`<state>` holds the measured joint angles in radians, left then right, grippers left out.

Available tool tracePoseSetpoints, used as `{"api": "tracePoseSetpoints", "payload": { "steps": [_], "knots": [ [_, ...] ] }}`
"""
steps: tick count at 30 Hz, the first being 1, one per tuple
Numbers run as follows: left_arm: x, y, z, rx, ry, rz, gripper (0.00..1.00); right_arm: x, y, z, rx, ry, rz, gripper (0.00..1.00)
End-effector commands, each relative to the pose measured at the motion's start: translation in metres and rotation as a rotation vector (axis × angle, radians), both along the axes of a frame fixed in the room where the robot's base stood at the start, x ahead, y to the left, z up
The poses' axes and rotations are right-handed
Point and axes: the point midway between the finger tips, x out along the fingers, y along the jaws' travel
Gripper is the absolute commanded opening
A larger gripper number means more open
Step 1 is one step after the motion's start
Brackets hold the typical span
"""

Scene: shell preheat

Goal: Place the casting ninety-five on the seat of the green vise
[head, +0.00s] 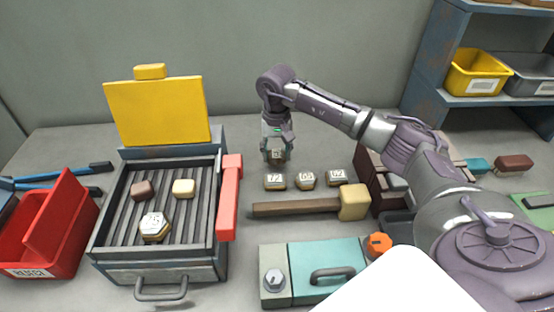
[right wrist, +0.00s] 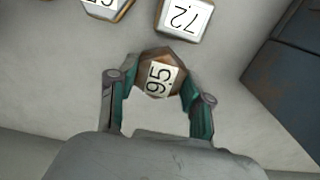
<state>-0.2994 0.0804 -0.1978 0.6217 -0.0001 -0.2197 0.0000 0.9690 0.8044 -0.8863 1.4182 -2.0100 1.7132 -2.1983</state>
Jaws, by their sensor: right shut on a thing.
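The casting ninety-five (right wrist: 159,73) is a brown block with a white label reading 95. My right gripper (head: 277,152) is shut on it, with a finger on each side in the right wrist view. In the head view the casting (head: 277,156) shows small between the fingertips, at the back of the table behind the row of labelled castings. I cannot tell whether it touches the table. No vise shows clearly. A green thing (head: 540,209) is cut off at the right edge, and I cannot tell if it is the green vise. My left gripper is out of view.
Castings labelled 72 (head: 275,181), 65 (head: 305,180) and 62 (head: 337,177) stand in front of my gripper. A mallet (head: 296,208) and a teal box (head: 325,262) lie nearer. Left are an open-lidded grill (head: 160,264) holding several blocks and a red bin (head: 35,240).

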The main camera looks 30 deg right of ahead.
Motion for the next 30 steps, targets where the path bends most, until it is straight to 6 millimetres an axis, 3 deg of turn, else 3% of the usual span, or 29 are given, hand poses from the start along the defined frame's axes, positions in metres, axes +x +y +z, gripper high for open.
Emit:
{"api": "tracePoseSetpoints", "payload": {
  "steps": [7, 18, 19, 21, 23, 30],
  "knots": [
    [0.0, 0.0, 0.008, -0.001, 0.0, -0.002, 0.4, -0.001, 0.0, -0.033, 0.001, 0.004, 0.0, 0.13],
    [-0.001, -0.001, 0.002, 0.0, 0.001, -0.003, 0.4, -0.001, 0.0, -0.04, 0.0, 0.001, 0.001, 0.13],
    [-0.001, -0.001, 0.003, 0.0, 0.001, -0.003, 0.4, -0.001, 0.0, -0.039, 0.0, 0.001, 0.001, 0.53],
    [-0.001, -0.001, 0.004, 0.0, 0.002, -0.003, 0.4, -0.001, 0.0, -0.038, 0.0, 0.001, 0.001, 0.65],
    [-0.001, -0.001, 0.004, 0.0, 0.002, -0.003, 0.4, -0.001, 0.0, -0.038, 0.0, 0.001, 0.001, 0.75],
    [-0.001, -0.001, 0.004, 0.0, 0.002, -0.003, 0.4, -0.001, 0.0, -0.038, 0.0, 0.001, 0.001, 0.75]
  ]
}}
